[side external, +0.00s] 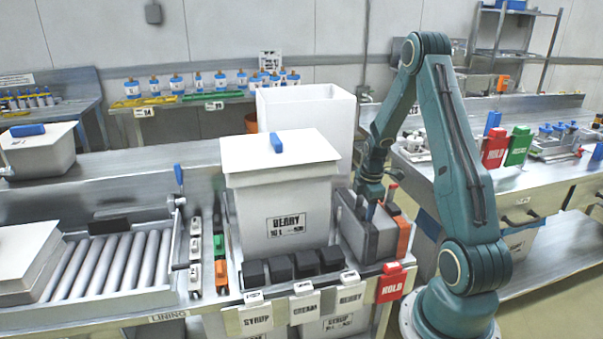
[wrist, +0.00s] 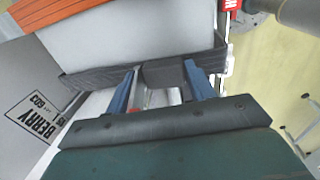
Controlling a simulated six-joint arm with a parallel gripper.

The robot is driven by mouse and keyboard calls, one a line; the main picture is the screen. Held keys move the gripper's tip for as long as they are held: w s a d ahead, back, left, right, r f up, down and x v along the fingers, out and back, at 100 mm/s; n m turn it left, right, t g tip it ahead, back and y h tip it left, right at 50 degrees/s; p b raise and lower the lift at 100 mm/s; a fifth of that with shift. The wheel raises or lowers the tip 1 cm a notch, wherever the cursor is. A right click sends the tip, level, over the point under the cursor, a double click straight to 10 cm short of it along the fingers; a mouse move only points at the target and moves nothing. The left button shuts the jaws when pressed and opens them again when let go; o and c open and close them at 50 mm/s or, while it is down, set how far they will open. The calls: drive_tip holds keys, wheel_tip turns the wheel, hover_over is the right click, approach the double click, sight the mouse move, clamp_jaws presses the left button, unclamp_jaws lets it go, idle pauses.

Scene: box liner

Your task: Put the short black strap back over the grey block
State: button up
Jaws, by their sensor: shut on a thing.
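The grey block (side external: 377,237) stands right of the white BERRY box in the side view; its pale face (wrist: 150,42) fills the upper middle of the wrist view. The short black strap (wrist: 98,78) runs along the block's near edge and turns up at both visible corners. Its far part is out of view, so I cannot tell whether it goes all the way around. My gripper (wrist: 160,82) has its blue fingers shut on the strap at the near edge. In the side view my gripper (side external: 371,200) is low at the block's top, partly hiding the strap.
The BERRY box (side external: 280,205) with a white lid stands close left of the block. An orange item (side external: 403,237) is close on its right. Several black blocks (side external: 292,266) line the front, with a red HOLD tag (side external: 391,283) at the edge. A tall white bin (side external: 308,115) stands behind.

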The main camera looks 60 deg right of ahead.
idle(0.4)
drive_tip(key=o, duration=1.8)
drive_tip(key=shift+r, duration=0.1)
wheel_tip(320, 180, up, 9)
drive_tip(key=shift+f, duration=0.1)
idle(0.4)
idle(0.6)
